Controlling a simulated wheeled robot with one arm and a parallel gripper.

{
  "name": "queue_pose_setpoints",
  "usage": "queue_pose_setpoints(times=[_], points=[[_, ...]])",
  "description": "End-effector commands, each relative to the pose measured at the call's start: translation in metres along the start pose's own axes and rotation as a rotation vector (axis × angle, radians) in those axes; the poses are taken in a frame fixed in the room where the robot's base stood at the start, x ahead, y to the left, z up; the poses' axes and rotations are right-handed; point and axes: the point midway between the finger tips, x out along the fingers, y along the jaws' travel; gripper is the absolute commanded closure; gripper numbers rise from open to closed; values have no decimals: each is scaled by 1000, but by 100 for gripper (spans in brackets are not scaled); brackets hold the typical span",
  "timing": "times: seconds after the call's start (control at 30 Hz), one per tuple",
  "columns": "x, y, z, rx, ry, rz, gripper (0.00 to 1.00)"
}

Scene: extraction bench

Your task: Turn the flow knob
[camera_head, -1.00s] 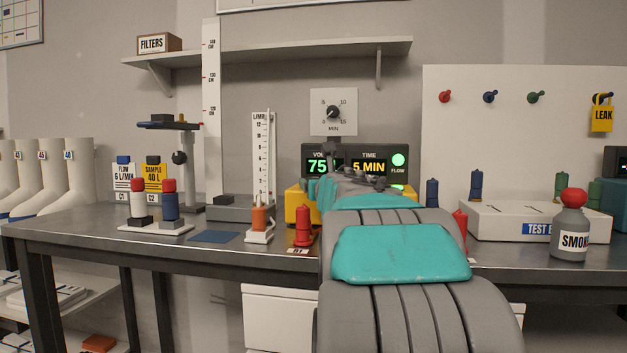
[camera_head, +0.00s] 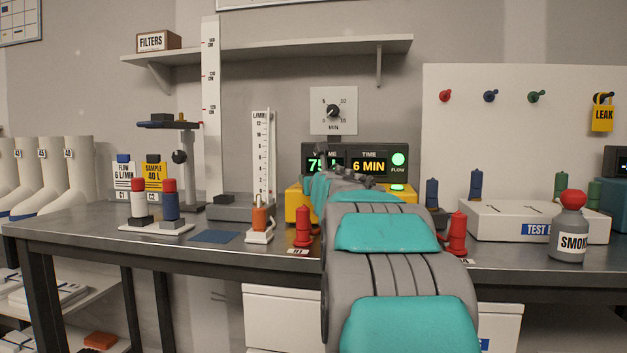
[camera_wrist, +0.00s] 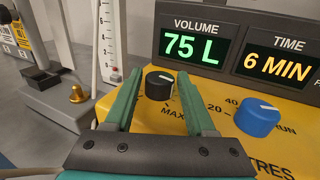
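The yellow pump box (camera_head: 297,207) stands on the bench, partly hidden behind my arm in the head view; its top (camera_wrist: 222,135) shows in the wrist view. A black knob (camera_wrist: 159,85) with a white pointer line sits there, with "MAX" printed in front of it. Its name label is not readable, so I cannot confirm it as the flow knob. A blue knob (camera_wrist: 257,116) marked "RUN" is to its right. My gripper (camera_wrist: 159,77) is open, its two green fingers on either side of the black knob, with visible gaps. Whether they reach down around it is unclear.
The display (camera_wrist: 235,50) behind the knobs reads 75 L and 6 MIN. A tall flow scale (camera_head: 262,155) and an orange-and-white item (camera_head: 259,220) stand left of the pump.

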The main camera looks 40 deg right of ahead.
Motion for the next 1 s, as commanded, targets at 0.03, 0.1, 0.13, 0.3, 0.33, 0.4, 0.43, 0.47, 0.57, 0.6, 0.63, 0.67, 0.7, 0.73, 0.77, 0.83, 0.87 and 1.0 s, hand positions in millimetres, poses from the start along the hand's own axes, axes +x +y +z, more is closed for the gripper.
queue_pose_setpoints(times=[0.03, 0.1, 0.13, 0.3, 0.33, 0.4, 0.43, 0.47, 0.57, 0.6, 0.63, 0.67, 0.7, 0.73, 0.77, 0.83, 0.87, 1.0], points=[[0, 0, 0, 0, 0, 0, 52], [0, 0, 0, 0, 0, 0, 60], [0, 0, 0, 0, 0, 0, 63], [0, 0, 0, 0, 0, 0, 82], [0, 0, 0, 0, 0, 0, 85], [0, 0, 0, 0, 0, 0, 93], [0, 0, 0, 0, 0, 0, 97], [0, 0, 0, 1, 0, 0, 100], [0, 0, 0, 1, 0, 0, 100], [0, 0, 0, 1, 0, 0, 100], [0, 0, 0, 0, 0, 1, 100], [0, 0, 0, 0, 0, 3, 100], [0, -1, 1, 0, -1, 7, 100], [0, -2, 1, 0, -1, 14, 100], [0, -2, 1, 0, -2, 21, 100], [0, -4, 2, -1, -3, 39, 100], [1, -4, 2, -1, -4, 51, 100], [0, -4, 2, -1, -2, 92, 100]])
